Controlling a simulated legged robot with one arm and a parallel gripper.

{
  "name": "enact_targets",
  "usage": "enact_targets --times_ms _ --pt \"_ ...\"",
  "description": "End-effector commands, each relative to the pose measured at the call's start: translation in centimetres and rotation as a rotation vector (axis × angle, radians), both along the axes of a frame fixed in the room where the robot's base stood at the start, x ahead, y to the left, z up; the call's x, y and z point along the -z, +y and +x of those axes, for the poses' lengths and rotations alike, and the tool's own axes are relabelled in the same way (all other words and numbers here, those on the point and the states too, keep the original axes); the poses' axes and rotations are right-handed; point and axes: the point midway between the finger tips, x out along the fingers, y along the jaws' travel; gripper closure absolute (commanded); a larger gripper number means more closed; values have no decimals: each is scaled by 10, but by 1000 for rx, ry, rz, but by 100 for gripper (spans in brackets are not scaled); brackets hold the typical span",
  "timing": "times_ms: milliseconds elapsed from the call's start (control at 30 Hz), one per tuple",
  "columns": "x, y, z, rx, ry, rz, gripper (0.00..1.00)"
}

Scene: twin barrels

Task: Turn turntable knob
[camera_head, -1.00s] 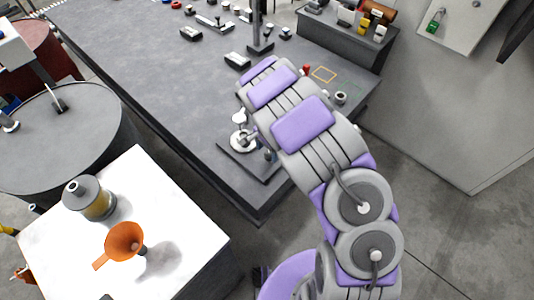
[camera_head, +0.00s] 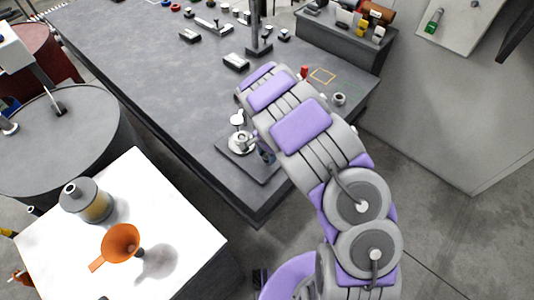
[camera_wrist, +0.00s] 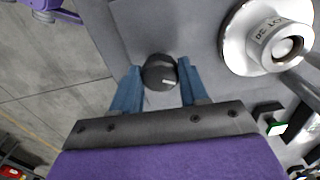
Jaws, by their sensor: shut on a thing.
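The turntable knob is a small dark round knob (camera_wrist: 160,72) with a pale mark, on a grey plate (camera_wrist: 125,22) in the wrist view. My gripper (camera_wrist: 160,82) is shut on it, with one blue finger on each side. A round metal turntable piece (camera_wrist: 238,45) with a ring and some lettering stands to the right of the knob in the wrist view. In the head view the turntable (camera_head: 242,141) sits on its dark base plate (camera_head: 233,163) near the front corner of the bench.
The grey bench (camera_head: 160,75) holds several small blocks and a dark upright post (camera_head: 257,32). A grey barrel (camera_head: 65,140) stands at left.

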Motion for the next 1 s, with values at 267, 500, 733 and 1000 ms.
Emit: enact_targets --times_ms 267,500,733,1000 --pt "-1 0 1 -8 -3 -3 86" --pt "-2 1 1 -88 -4 -1 86" --pt "-3 1 0 -261 -1 0 86" --pt "-4 1 1 -517 -6 -1 86"
